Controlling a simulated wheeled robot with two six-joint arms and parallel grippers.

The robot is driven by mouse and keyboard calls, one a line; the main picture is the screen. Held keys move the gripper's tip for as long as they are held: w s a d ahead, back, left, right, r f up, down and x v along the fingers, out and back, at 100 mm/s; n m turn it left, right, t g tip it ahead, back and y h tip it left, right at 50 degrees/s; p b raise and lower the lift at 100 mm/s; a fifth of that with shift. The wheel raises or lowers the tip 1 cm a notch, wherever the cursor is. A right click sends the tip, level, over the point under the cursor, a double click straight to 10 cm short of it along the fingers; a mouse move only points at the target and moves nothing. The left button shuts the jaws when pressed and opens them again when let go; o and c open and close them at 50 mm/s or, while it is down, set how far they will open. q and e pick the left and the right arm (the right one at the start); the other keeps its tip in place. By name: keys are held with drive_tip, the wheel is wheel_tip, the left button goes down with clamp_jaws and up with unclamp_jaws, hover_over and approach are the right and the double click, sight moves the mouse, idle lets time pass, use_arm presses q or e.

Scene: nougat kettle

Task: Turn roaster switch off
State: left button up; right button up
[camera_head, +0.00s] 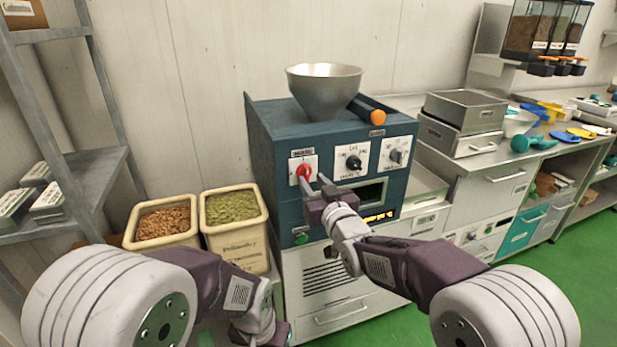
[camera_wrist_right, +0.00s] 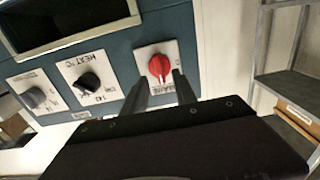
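The roaster (camera_head: 270,150) is a dark blue box with a metal funnel on top. Its red switch knob (camera_head: 304,171) sits on a white plate at the left of the front panel. The red knob also shows in the right wrist view (camera_wrist_right: 159,67), its pointer close to the plate's vertical. My right gripper (camera_head: 313,186) is in front of the red knob, fingers apart. In the right wrist view its fingertips (camera_wrist_right: 157,84) lie at the knob's label side; contact cannot be told. My left gripper (camera_head: 262,335) hangs low at the bottom, its fingers not clearly visible.
Two dark dials, one labelled heat (camera_head: 353,162) and one further right (camera_head: 396,156), sit beside the red knob. Two tubs, of brown nuts (camera_head: 128,240) and green nuts (camera_head: 207,232), stand left of the roaster. A grey shelf (camera_head: 75,190) is at far left.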

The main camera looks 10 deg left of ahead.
sight(307, 175)
drive_tip(key=shift+x, duration=1.95)
clamp_jaws()
